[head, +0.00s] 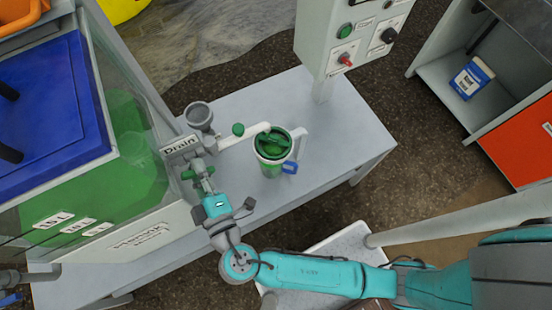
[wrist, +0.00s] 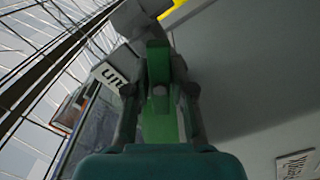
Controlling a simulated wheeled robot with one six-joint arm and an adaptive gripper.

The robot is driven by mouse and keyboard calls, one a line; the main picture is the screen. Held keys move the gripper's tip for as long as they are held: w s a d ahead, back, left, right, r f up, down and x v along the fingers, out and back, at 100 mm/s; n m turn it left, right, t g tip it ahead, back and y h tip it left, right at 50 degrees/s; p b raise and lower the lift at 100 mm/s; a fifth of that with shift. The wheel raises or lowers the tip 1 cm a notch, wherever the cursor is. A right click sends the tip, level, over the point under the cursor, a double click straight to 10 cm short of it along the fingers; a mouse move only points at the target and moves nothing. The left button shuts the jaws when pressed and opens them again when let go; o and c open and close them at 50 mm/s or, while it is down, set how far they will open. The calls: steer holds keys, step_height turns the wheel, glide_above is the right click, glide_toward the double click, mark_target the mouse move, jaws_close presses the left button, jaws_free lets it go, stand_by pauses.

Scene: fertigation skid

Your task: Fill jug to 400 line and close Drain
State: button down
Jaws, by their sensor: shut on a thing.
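A clear jug (head: 271,168) with a white handle stands on the grey bench under the end of a white spout (head: 243,137). Green liquid shows inside it; I cannot read the 400 line or the level. The Drain sign (head: 181,147) is beside the tank's outlet pipe. A green valve handle (head: 188,174) sits just below the sign, and it also shows in the wrist view (wrist: 158,65). My gripper (head: 203,180) is at this valve, shut on the green handle, which is between its fingers in the wrist view (wrist: 160,95). The fingers partly hide the valve.
A tank (head: 118,190) of green liquid with a blue top stands at left. A grey funnel (head: 199,114) and a green knob (head: 238,129) are near the spout.

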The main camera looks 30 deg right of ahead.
stand_by(0.3)
steer(key=m, duration=0.6)
steer(key=shift+m, duration=0.3)
stand_by(1.7)
steer(key=m, duration=0.5)
steer(key=shift+m, duration=0.4)
steer(key=c, duration=1)
jaws_free()
steer(key=shift+o, duration=0.2)
